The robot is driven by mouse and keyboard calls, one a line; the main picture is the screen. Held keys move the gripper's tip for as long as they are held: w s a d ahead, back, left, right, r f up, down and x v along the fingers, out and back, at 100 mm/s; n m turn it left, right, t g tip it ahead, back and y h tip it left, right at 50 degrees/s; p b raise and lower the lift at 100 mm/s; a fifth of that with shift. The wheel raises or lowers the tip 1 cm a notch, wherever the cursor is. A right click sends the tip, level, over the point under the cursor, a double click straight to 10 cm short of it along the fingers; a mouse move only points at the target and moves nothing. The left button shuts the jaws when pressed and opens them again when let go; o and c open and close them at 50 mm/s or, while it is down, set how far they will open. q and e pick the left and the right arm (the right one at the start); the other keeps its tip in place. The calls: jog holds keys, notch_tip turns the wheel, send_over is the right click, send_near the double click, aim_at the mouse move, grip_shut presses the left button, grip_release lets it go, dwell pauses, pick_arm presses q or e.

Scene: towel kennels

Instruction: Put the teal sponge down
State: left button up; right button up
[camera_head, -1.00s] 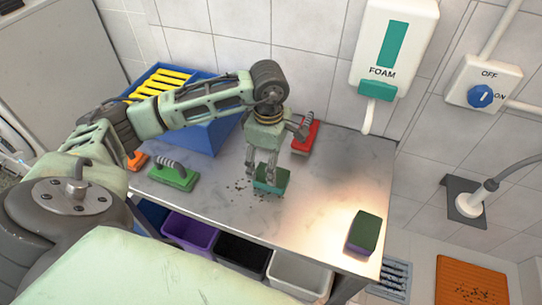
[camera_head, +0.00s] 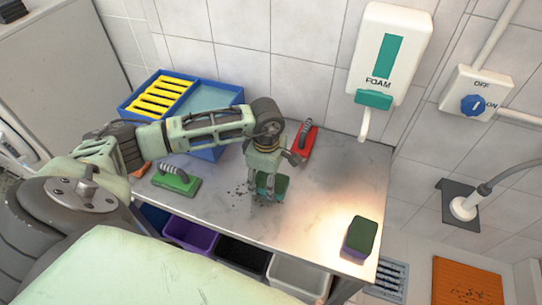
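The teal sponge (camera_head: 281,188) lies at the grey worktop, near the middle, partly hidden by my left gripper. My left gripper (camera_head: 265,197) points down over it, with its fingers reaching low beside and in front of the sponge. I cannot tell whether the fingers press on the sponge or stand apart from it. My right gripper is not in view.
Dark specks lie left of the sponge on the worktop (camera_head: 318,215). A green brush (camera_head: 175,181), a red brush (camera_head: 304,138) and a green-topped purple sponge (camera_head: 361,236) stand around. A blue tray (camera_head: 208,153) with a yellow rack sits behind.

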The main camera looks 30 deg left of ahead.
pick_arm(q)
jog(key=shift+c, duration=1.5)
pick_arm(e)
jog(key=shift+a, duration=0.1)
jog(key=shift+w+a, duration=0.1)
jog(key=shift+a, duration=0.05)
pick_arm(q)
jog(key=shift+r+b, duration=0.3)
jog(key=shift+r, duration=0.1)
jog(key=r+b, duration=0.1)
jog(key=d+r+b, duration=0.1)
jog(key=r, duration=0.1)
jog(key=shift+r, duration=0.25)
jog(key=d+r+b, duration=0.3)
jog(key=d+r, duration=0.3)
jog(key=d, duration=0.4)
jog(key=s+r+m, duration=0.2)
jog(key=s+m, duration=0.6)
jog(key=m, duration=1.2)
jog(key=shift+a+m, duration=0.3)
jog(key=shift+a, duration=0.05)
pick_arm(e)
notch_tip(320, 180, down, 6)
